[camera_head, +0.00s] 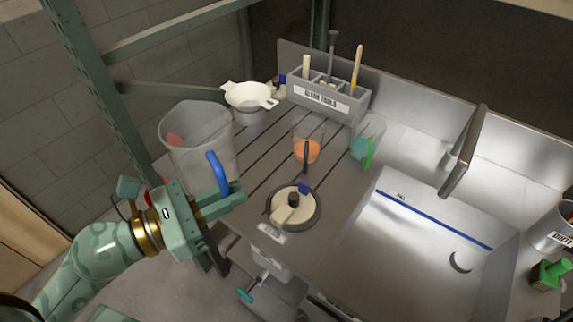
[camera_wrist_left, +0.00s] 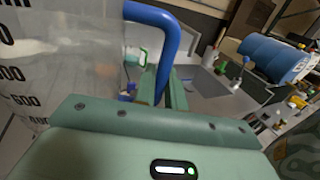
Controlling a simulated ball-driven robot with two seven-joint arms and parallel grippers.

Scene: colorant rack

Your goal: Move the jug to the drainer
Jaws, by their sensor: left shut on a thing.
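The jug (camera_head: 190,135) is large, translucent and has a blue handle (camera_head: 217,172). It looks upright at the left end of the grooved drainer (camera_head: 262,183). I cannot tell whether its base rests on the board or hangs above it. My left gripper (camera_head: 225,203) is shut on the blue handle. In the left wrist view the handle (camera_wrist_left: 165,45) runs down between the fingers, and the jug's marked wall (camera_wrist_left: 60,60) fills the left side. A reddish patch shows through the jug's wall. My right gripper is not in view.
On the board stand a white funnel (camera_head: 249,95), an orange-filled beaker (camera_head: 307,148), a green-handled beaker (camera_head: 366,147), a tool holder (camera_head: 330,100) and a round dark-rimmed pot (camera_head: 294,208). The sink (camera_head: 415,255) lies right. A green rack post (camera_head: 85,85) rises left.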

